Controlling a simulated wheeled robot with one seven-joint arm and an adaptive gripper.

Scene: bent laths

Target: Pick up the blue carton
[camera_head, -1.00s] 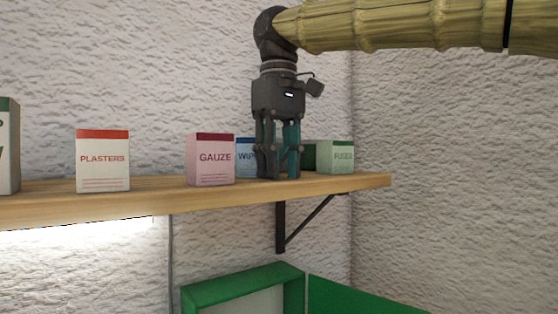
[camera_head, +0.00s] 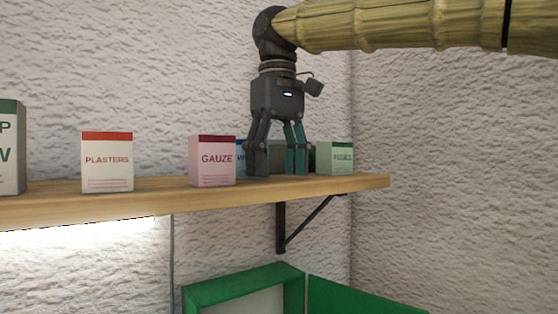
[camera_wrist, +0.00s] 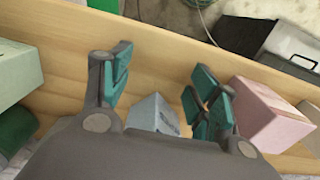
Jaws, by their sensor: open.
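The blue carton (camera_head: 241,158) stands on the shelf. In the head view only a narrow strip of it shows between the pink gauze carton and my gripper's left finger. My gripper (camera_head: 277,172) points down, with its fingers spread and its tips low, close to the shelf top. The wrist view shows the pale blue top of the carton (camera_wrist: 153,114) between the spread fingers of my gripper (camera_wrist: 160,85). I see no finger closed on it, and I cannot tell whether one touches it.
The pink gauze carton (camera_head: 212,161) stands close on the left, with the plasters carton (camera_head: 107,162) farther left. A pale green carton (camera_head: 336,158) stands to the right. A dark green round thing (camera_wrist: 15,128) shows in the wrist view. An open green box (camera_head: 243,280) lies below the wooden shelf (camera_head: 160,194).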

